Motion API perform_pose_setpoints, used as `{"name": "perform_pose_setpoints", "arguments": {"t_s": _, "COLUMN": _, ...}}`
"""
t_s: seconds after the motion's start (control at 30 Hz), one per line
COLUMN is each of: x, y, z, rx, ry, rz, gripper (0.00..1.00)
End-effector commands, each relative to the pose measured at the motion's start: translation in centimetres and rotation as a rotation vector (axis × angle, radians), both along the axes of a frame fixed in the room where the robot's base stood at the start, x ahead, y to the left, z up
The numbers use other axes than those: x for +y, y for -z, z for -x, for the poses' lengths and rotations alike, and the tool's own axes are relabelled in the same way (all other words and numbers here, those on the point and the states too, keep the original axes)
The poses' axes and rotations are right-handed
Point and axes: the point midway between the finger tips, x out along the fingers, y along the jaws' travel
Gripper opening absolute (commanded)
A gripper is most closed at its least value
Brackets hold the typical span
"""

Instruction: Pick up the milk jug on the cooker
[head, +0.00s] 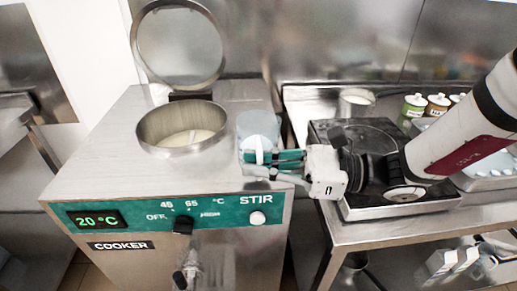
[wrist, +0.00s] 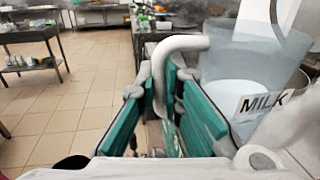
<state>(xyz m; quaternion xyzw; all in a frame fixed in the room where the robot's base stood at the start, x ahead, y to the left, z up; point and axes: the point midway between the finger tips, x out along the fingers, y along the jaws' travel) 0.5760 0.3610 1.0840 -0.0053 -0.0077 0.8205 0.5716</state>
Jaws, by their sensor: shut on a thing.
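The milk jug (head: 258,125) is a pale, translucent jug at the right edge of the cooker (head: 100,165) top, beside the round opening. Whether its base touches the cooker is hard to tell. In the wrist view the jug (wrist: 238,68) is at the right, upright or nearly so, with a "MILK" label. My gripper (head: 264,159) reaches in from the right, its teal fingers at the jug's near side. In the wrist view the white handle passes between the two fingers (wrist: 160,85), which are shut on it.
The cooker's round opening (head: 183,130) holds pale liquid; its lid (head: 180,45) stands raised behind. A black-topped appliance (head: 365,135) sits on the steel table to the right, under my arm. Bottles (head: 413,105) and a metal pot (head: 356,100) stand behind it.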

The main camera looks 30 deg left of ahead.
Motion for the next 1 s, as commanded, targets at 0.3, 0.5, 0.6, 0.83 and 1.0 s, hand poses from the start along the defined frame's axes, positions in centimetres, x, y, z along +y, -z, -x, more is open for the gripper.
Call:
{"name": "perform_pose_setpoints", "arguments": {"t_s": 0.3, "x": -1.6, "y": -0.6, "z": 4.0, "rx": 0.002, "ry": 0.001, "rz": 0.0, "gripper": 0.0}}
{"name": "perform_pose_setpoints", "arguments": {"t_s": 0.5, "x": -2.4, "y": -0.8, "z": 6.1, "rx": 0.002, "ry": 0.0, "rz": 0.0, "gripper": 0.0}}
{"name": "perform_pose_setpoints", "arguments": {"t_s": 0.6, "x": -2.8, "y": -0.9, "z": 7.0, "rx": 0.002, "ry": 0.0, "rz": 0.0, "gripper": 0.0}}
{"name": "perform_pose_setpoints", "arguments": {"t_s": 0.83, "x": -3.5, "y": -1.0, "z": 8.7, "rx": 0.002, "ry": 0.0, "rz": 0.001, "gripper": 0.0}}
{"name": "perform_pose_setpoints", "arguments": {"t_s": 1.0, "x": -3.8, "y": -1.0, "z": 9.6, "rx": 0.0, "ry": 0.0, "rz": 0.0, "gripper": 0.0}}
